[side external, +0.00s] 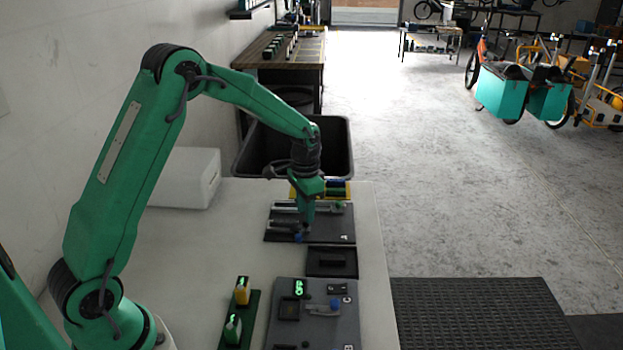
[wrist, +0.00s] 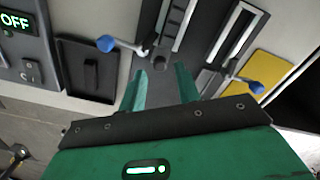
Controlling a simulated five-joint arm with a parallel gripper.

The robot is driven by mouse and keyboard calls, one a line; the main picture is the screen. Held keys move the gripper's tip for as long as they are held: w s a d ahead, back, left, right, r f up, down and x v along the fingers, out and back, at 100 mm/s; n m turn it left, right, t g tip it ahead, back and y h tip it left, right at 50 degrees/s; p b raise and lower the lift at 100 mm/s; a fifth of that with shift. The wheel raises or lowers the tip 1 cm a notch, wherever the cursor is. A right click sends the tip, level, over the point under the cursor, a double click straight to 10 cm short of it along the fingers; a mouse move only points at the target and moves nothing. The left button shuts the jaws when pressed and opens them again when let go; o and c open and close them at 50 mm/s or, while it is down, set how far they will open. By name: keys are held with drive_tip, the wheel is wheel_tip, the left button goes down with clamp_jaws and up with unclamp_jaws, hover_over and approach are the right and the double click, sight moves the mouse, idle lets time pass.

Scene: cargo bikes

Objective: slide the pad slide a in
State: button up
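A dark panel (side external: 326,236) with two slides lies near the far end of the white table; I cannot tell from its blurred marking which slide is a. The nearer slide has a blue knob on a lever (side external: 298,238), which also shows in the wrist view (wrist: 106,43). The farther slide has another ball-ended lever (side external: 339,205), blue in the wrist view (wrist: 257,87). My gripper (side external: 308,226) points down over the panel, close to the nearer slide. In the wrist view my gripper (wrist: 160,85) has its green fingers apart with nothing held between them; a small dark part lies just beyond the tips.
A green strip (side external: 226,341) with lit blocks is left of the box. A yellow part (side external: 345,184) and black bin (side external: 341,140) stand beyond the panel. A white box (side external: 185,178) stands left.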

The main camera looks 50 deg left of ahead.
drive_tip(key=shift+d+r, duration=0.1)
drive_tip(key=shift+r, duration=0.1)
drive_tip(key=w+d+r, duration=0.3)
drive_tip(key=w+d, duration=0.1)
drive_tip(key=shift+w, duration=0.15)
idle(0.8)
drive_tip(key=s+d+r+n+t, duration=0.1)
drive_tip(key=s+d+r+t, duration=0.15)
drive_tip(key=s+r, duration=1.2)
drive_tip(key=s+r+n+t, duration=0.1)
drive_tip(key=s+n+t, duration=0.1)
drive_tip(key=s, duration=1.4)
drive_tip(key=shift+s+r+t, duration=0.2)
drive_tip(key=shift+r+t, duration=0.05)
drive_tip(key=shift+t, duration=0.3)
